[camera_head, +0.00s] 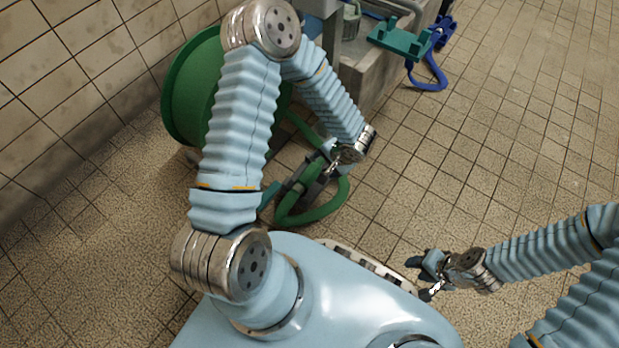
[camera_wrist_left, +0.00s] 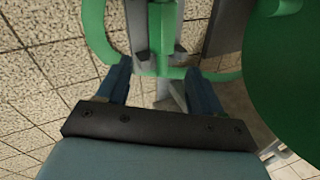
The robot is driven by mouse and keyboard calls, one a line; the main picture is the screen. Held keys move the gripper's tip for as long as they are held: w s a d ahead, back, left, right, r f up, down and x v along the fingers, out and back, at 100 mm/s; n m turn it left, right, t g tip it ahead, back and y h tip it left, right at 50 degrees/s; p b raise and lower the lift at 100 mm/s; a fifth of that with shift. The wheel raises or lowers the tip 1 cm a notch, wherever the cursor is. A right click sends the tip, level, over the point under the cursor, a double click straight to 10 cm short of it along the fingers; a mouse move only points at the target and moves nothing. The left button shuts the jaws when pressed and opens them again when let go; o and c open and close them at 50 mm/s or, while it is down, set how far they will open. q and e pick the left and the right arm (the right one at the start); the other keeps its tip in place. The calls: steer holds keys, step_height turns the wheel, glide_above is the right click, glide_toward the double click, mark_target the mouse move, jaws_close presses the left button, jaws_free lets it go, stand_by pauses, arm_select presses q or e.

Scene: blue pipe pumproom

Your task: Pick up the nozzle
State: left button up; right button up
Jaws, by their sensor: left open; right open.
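The green hose (camera_head: 312,215) loops beside the reel, and a grey and green fitting, which looks like the nozzle (camera_head: 297,190), sits by it, partly hidden by my left gripper (camera_head: 326,167). In the left wrist view the fitting (camera_wrist_left: 163,28) stands upright just beyond and between the two blue fingers of my left gripper (camera_wrist_left: 158,68). The fingers are apart, and I cannot tell whether they touch it. My right gripper (camera_head: 428,279) is open and empty, low over the floor at the right.
A large green hose reel (camera_head: 186,92) stands behind my left arm; its disc (camera_wrist_left: 292,75) fills the right of the left wrist view. A concrete plinth (camera_head: 372,80) with a green bracket (camera_head: 400,40) and a blue hose (camera_head: 430,76) is at the back. Tiled floor (camera_head: 500,130) is clear at right.

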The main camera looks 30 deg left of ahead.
arm_select(q)
glide_above(313, 172)
steer(key=d, duration=0.3)
steer(key=f, duration=0.4)
steer(key=shift+s+a+f+b, duration=0.15)
steer(key=shift+s+f+b, duration=0.05)
steer(key=shift+f+b, duration=0.1)
steer(key=b+x, duration=0.1)
steer(key=x, duration=0.4)
steer(key=shift+s+a+f, duration=0.1)
steer(key=shift+a+f, duration=0.15)
steer(key=shift+a, duration=0.1)
steer(key=shift+c, duration=0.4)
steer(key=c, duration=1)
